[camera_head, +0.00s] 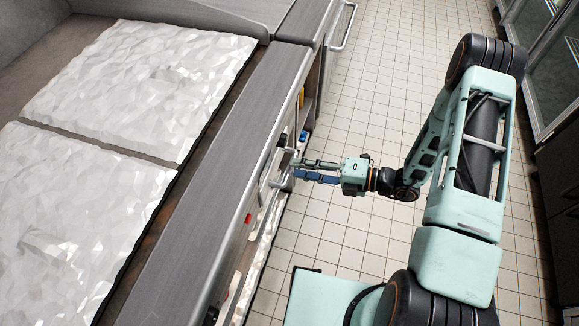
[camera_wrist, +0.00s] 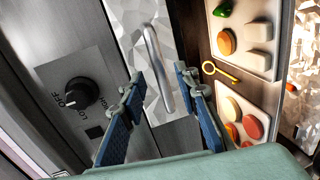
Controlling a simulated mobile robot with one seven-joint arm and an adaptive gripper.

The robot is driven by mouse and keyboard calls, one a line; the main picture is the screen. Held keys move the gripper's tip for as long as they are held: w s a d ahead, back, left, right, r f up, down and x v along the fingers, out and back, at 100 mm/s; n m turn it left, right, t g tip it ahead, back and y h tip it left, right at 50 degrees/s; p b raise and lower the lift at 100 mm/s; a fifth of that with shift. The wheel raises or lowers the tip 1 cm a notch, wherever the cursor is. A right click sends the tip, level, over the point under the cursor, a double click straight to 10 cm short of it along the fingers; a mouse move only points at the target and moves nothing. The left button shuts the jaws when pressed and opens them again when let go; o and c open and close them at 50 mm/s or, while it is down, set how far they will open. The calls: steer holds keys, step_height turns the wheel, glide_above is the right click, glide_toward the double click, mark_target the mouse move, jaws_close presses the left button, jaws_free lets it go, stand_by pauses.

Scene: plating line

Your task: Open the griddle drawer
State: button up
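The drawer handle (camera_wrist: 157,70) is a pale metal bar on a shiny, faceted front panel (camera_wrist: 130,28) in the wrist view. In the head view the handle (camera_head: 283,168) shows on the front of the steel counter, below its top edge. My gripper (camera_wrist: 161,80) is open, with one blue-padded finger on each side of the handle's lower part. I cannot tell whether either finger touches the bar. In the head view my gripper (camera_head: 294,170) reaches left to the counter front. How far the drawer stands out is hard to tell from these views.
A black knob (camera_wrist: 78,92) sits on a steel panel left of the handle.

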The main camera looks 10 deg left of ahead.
steer(key=shift+x, duration=1.85)
jaws_close()
